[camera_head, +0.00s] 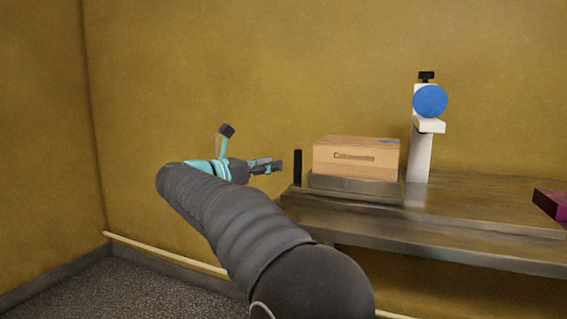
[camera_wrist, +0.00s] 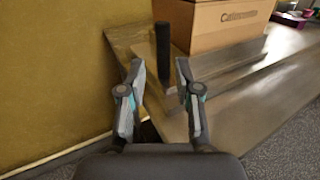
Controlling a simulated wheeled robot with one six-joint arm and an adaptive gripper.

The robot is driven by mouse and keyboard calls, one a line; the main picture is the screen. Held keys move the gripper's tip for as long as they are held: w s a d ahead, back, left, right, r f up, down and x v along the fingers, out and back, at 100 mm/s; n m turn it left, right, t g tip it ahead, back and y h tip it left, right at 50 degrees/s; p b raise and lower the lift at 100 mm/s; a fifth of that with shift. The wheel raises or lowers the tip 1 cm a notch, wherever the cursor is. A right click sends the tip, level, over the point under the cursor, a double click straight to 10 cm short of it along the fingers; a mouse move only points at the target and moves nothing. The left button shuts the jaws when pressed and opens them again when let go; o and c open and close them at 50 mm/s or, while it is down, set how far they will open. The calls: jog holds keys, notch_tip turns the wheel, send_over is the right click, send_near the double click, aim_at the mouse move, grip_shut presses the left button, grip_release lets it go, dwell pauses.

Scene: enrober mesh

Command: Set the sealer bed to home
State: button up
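The sealer bed is a low grey slab (camera_head: 352,187) on the steel table, with a cardboard carton (camera_head: 355,156) standing on it. A black upright post (camera_head: 297,167) stands at the bed's left end; it also shows in the wrist view (camera_wrist: 163,52). My gripper (camera_head: 276,167) is just left of the post, pointing toward it. In the wrist view the gripper's fingers (camera_wrist: 160,75) are apart with nothing between them. The post stands beyond the fingertips, lined up with the gap. I see no contact with it.
A white stand with a blue disc (camera_head: 430,101) rises behind the carton's right end. A magenta box (camera_head: 552,203) lies at the table's right. The steel table (camera_head: 480,210) is bare between them. A yellow wall (camera_head: 250,70) is behind, with a pale pipe (camera_head: 165,254) low along it.

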jog(key=shift+v, duration=1.35)
